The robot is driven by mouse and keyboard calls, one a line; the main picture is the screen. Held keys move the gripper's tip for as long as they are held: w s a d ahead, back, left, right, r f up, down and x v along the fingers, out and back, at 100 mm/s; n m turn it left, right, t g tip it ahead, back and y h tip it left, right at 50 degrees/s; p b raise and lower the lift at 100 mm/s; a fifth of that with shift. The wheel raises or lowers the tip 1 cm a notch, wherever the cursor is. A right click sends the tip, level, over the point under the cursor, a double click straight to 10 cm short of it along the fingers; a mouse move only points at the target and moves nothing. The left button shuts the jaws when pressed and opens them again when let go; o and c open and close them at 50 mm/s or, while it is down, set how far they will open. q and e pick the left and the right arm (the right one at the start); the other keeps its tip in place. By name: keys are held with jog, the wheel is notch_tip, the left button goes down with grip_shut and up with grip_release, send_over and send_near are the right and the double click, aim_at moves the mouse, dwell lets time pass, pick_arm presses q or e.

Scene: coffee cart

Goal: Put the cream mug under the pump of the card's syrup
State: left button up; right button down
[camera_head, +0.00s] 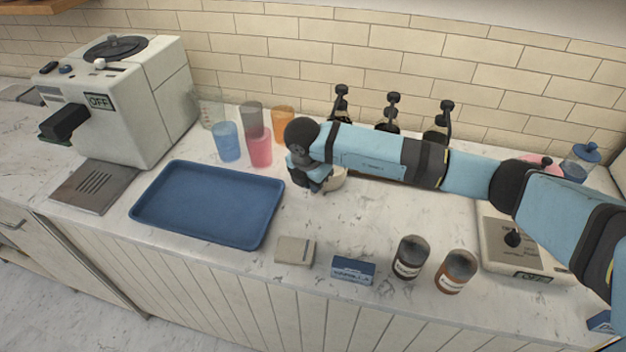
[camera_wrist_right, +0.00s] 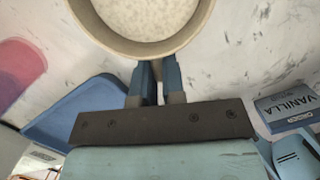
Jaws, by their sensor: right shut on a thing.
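The cream mug (camera_head: 336,180) is by the middle of the counter, partly hidden by my right gripper (camera_head: 318,182). In the right wrist view my right gripper (camera_wrist_right: 158,75) is shut on the near side of the mug's wall, and the mug's round rim (camera_wrist_right: 140,48) shows from above. The blue order card (camera_head: 353,270) lies near the counter's front edge; in the right wrist view the card (camera_wrist_right: 290,108) reads VANILLA. Three black syrup pumps (camera_head: 341,100), (camera_head: 392,110), (camera_head: 440,120) stand at the back; my right arm hides most of their bottles, and I cannot read their labels. My left gripper is not in view.
A blue tray (camera_head: 207,204) lies left of the mug, with coloured cups (camera_head: 227,142) behind it. The coffee machine (camera_head: 120,105) is at the far left. Two dark jars (camera_head: 409,258), (camera_head: 456,272) and a scale-like device (camera_head: 525,250) stand at right.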

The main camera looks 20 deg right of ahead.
jog(key=shift+f, duration=0.2)
jog(key=c, duration=1.2)
grip_release()
jog(key=shift+r, duration=0.15)
jog(key=shift+r, duration=0.25)
jog(key=b+v, duration=0.1)
jog(key=v, duration=1)
jog(key=shift+a+r, duration=0.1)
jog(key=shift+r, duration=0.2)
jog(key=shift+s, duration=0.1)
